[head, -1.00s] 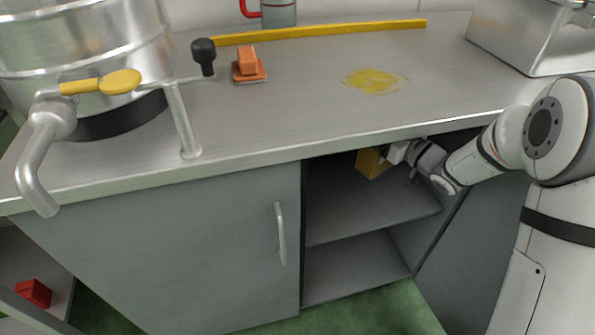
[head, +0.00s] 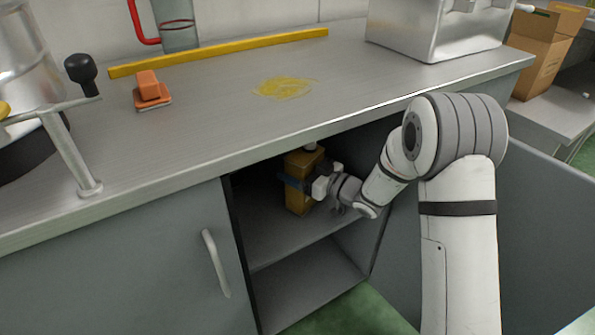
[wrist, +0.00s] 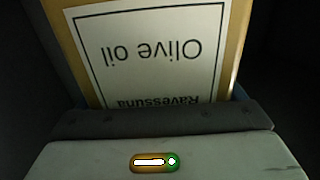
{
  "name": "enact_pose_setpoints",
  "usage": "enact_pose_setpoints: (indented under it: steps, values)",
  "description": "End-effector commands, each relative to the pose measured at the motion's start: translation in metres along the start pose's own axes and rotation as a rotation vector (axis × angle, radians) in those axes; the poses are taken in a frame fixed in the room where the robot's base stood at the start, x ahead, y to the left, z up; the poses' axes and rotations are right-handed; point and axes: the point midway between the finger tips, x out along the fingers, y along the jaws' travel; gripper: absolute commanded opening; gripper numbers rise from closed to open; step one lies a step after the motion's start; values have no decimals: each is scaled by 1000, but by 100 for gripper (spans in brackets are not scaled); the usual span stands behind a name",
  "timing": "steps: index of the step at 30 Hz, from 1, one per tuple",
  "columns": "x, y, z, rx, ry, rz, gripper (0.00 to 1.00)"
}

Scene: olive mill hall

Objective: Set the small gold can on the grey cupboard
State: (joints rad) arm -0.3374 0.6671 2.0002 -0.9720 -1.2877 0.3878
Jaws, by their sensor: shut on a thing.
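The small gold can (head: 298,204) is a boxy tin inside the open compartment of the grey cupboard (head: 130,285), above its upper shelf (head: 285,240). My gripper (head: 296,184) is shut around the can's middle, and the can looks roughly upright. I cannot tell whether its base touches the shelf. In the wrist view the can (wrist: 225,70) shows a white label, upside down, reading "Olive oil", with its lower part hidden by my gripper. The cupboard's steel top (head: 210,120) is above, and its front edge is close over the can.
On the steel top are an orange block-like tool (head: 150,92), a yellow bar (head: 220,52), a yellow oily smear (head: 285,88) and a metal box (head: 435,30). A dark-knobbed metal fitting (head: 82,75) is at left. An open carton (head: 545,50) stands at far right.

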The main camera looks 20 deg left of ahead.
Motion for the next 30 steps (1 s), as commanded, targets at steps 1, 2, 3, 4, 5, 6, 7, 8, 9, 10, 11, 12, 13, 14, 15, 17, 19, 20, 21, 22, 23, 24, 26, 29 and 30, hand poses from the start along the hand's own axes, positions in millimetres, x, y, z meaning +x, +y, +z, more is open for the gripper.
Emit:
enact_pose_setpoints:
  steps: [1,2,3,4,5,6,7,8,9,10,11,12,13,14,15,17,19,20,21,22,23,24,26,29,30]
  values:
    - [1,0,-3,-4,6,0,35]
    - [1,0,-4,-4,6,0,35]
    - [1,0,-4,-4,6,0,35]
    - [1,0,-4,-4,6,0,35]
    - [1,0,-4,-4,5,0,35]
    - [1,0,-4,-4,5,0,35]
    - [1,0,-3,-3,5,0,35]
    - [1,0,-2,-3,5,0,35]
    - [1,0,-1,-3,5,0,35]
    - [1,0,0,-3,5,-1,35]
    - [1,0,1,-1,1,-1,91]
    - [1,0,1,-1,1,-1,94]
    - [1,0,1,-1,1,-1,97]
    - [1,0,1,-1,1,-1,99]
    - [1,0,1,-1,1,-1,100]
    - [1,0,1,-1,1,-1,100]
    - [1,-1,1,-1,1,-1,100]
    - [1,-1,1,-1,1,-1,100]
    - [1,-1,0,-1,1,-1,100]
    - [1,-1,-2,-1,1,-1,100]
    - [1,-1,-3,-2,1,-1,100]
    - [-3,0,-3,0,0,0,100]
    - [-11,0,-3,0,0,1,100]
    - [-30,0,-4,1,0,2,100]
    - [-39,1,-4,2,-1,3,100]
